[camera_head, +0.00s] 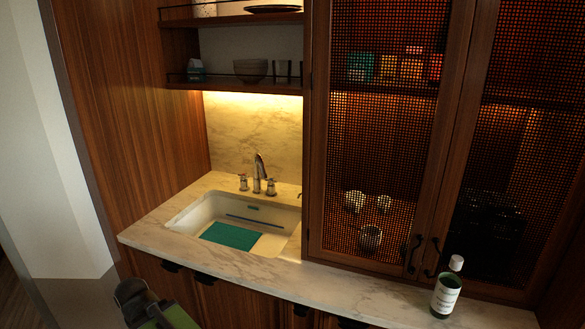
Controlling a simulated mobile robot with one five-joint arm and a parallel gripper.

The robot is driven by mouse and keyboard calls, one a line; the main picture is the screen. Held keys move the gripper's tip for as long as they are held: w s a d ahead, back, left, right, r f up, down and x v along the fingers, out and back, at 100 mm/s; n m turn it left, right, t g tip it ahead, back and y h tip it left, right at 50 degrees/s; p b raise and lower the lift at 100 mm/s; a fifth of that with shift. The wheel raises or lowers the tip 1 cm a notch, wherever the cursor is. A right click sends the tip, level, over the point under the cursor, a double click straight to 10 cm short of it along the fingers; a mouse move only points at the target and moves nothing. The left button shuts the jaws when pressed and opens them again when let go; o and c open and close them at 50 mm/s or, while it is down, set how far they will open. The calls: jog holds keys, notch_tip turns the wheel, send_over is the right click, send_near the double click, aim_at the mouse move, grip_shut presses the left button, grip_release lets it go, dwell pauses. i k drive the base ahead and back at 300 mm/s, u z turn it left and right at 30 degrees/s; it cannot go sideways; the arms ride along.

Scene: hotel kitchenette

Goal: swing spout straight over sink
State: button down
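The metal faucet (259,173) stands at the back edge of the sink, between two cross-shaped handles. Its spout arches up from the base. The tip seems to hang slightly right of the base, but it is too small to tell its exact angle. The white sink (185,221) is set into the marble counter below it. A dark and green part that looks like my own arm shows at the bottom left, in front of the counter and away from the faucet. I cannot make out any gripper fingers.
A teal mat (230,236) lies in the sink. A green bottle with a white cap (446,288) stands on the marble counter (345,288) at right. Tall mesh-door cabinets (385,130) rise right of the sink. Shelves with bowls (250,71) hang above. The counter between sink and bottle is clear.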

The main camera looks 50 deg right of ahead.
aim_at(258, 157)
jog(key=u, duration=0.15)
jog(key=i, duration=0.9)
jog(key=z, duration=0.05)
